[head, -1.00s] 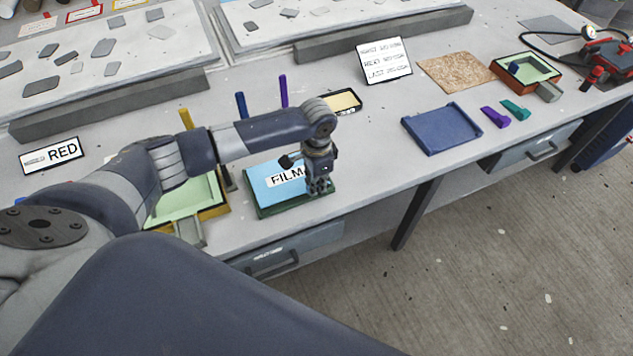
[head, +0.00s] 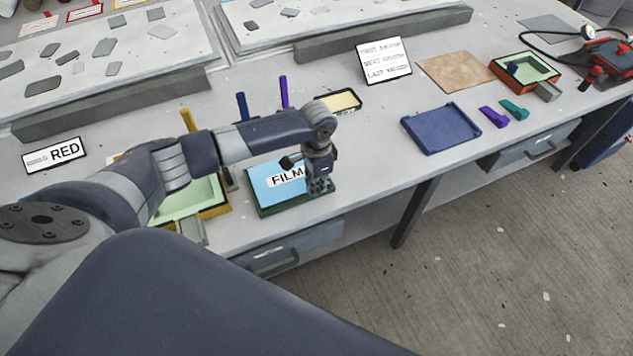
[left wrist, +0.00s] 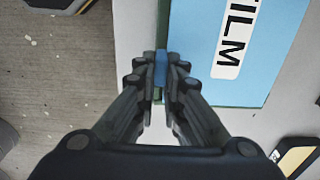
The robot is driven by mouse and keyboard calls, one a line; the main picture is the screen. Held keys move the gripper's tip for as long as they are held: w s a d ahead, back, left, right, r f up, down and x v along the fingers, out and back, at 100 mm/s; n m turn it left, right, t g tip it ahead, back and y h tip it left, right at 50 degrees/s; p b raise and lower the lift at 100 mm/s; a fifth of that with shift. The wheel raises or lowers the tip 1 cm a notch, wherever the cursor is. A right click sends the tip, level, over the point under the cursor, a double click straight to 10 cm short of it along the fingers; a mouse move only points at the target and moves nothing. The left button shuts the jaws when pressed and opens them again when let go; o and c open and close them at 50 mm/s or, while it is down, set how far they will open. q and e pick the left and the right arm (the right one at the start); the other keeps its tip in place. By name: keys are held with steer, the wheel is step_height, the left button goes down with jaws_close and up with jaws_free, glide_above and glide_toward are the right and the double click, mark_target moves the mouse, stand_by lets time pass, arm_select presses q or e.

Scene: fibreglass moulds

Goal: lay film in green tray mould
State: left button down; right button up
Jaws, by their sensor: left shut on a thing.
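The green tray mould (head: 290,206) sits near the front edge of the bench, its rim showing at the left and front. The light blue film (head: 262,188), with a white FILM label, lies over it and covers its inside; it also shows in the left wrist view (left wrist: 278,70). My left gripper (head: 320,187) is at the film's right edge, pointing down. In the left wrist view its fingertips (left wrist: 161,72) are shut on a small blue part at the film's edge. I cannot tell how flat the film lies. My right gripper is not in view.
A yellow-edged mould (head: 215,208) stands just left, partly behind my arm. A blue tray (head: 440,128) and purple and teal pieces (head: 494,117) are to the right. Bench between gripper and blue tray is clear.

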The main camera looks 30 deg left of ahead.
arm_select(q)
steer(key=shift+f, duration=0.3)
steer(key=shift+f, duration=0.35)
steer(key=shift+f, duration=0.15)
stand_by(0.7)
steer(key=c, duration=1.6)
jaws_free()
step_height(320, 180, up, 12)
